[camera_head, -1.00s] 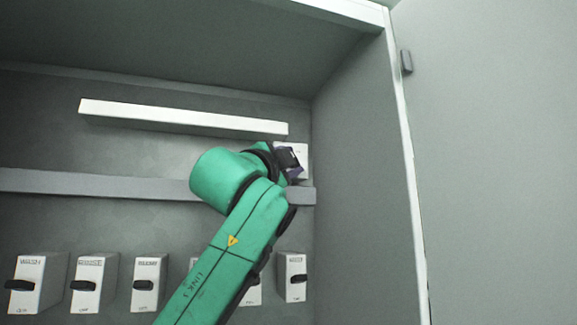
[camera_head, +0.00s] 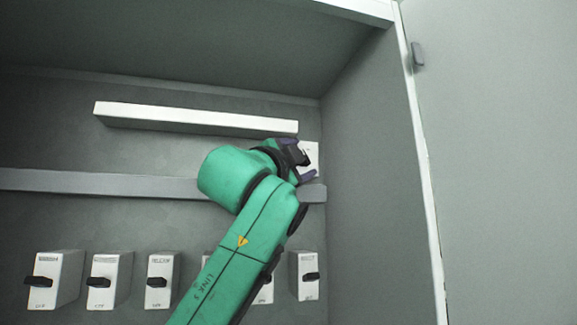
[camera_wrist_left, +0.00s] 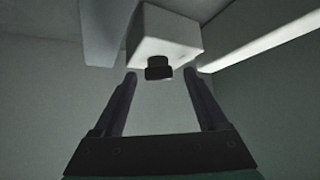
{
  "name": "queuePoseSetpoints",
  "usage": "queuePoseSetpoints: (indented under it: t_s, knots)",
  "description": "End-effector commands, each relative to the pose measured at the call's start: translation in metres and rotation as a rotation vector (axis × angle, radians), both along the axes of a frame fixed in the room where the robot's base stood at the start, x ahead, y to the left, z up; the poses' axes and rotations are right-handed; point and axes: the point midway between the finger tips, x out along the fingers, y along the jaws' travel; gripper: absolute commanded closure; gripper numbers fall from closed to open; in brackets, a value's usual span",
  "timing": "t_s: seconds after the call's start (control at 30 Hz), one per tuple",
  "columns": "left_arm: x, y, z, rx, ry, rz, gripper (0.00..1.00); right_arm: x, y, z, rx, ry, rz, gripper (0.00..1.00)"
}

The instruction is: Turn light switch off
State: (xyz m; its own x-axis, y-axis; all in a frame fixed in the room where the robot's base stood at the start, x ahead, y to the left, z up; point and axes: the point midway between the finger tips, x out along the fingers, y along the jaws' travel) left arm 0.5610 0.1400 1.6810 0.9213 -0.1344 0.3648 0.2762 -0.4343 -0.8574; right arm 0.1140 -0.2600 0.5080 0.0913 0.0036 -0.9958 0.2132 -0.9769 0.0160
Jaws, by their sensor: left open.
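The light switch is a white box (camera_head: 313,152) at the right end of the cabinet's back wall, partly hidden behind my left gripper. In the left wrist view the white box (camera_wrist_left: 165,35) carries a short black knob (camera_wrist_left: 158,68) facing me. My left gripper (camera_head: 304,160) is open at the box. In the wrist view the fingers of my left gripper (camera_wrist_left: 160,76) stand on either side of the knob, with gaps visible on both sides. Nothing is held. My right gripper is not in view.
A bright white light bar (camera_head: 195,119) runs along the back wall, left of the switch. A grey rail (camera_head: 100,182) crosses below it. Several white boxes with black knobs line the bottom, including one at right (camera_head: 308,277). The cabinet's side wall (camera_head: 375,170) is close at right.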

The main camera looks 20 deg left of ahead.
Motion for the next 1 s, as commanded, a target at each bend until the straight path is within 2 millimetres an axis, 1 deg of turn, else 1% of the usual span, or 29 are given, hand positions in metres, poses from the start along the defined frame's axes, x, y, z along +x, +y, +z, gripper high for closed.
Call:
queuePoseSetpoints:
  t_s: [0.03,0.07,0.2,0.3,0.4,0.47,0.6,1.0]
  knots:
    - [-0.01,0.001,-0.011,0.001,-0.005,-0.001,0.25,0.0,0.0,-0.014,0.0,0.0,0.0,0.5]
    - [-0.016,0.002,-0.015,0.001,-0.005,-0.001,0.25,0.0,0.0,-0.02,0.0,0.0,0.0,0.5]
    - [-0.055,0.008,-0.032,0.001,-0.006,-0.001,0.25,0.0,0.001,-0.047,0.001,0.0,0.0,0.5]
    - [-0.083,0.012,-0.041,0.0,-0.007,-0.001,0.25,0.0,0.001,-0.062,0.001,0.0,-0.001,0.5]
    - [-0.105,0.015,-0.048,0.001,-0.005,-0.001,0.25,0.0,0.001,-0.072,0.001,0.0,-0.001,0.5]
    - [-0.114,0.016,-0.05,0.0,-0.005,0.0,0.25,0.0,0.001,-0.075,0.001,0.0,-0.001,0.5]
    - [-0.123,0.018,-0.051,0.001,-0.001,0.0,0.25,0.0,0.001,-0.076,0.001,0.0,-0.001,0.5]
    - [-0.122,0.018,-0.05,0.0,-0.001,0.0,0.25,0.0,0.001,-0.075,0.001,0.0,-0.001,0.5]
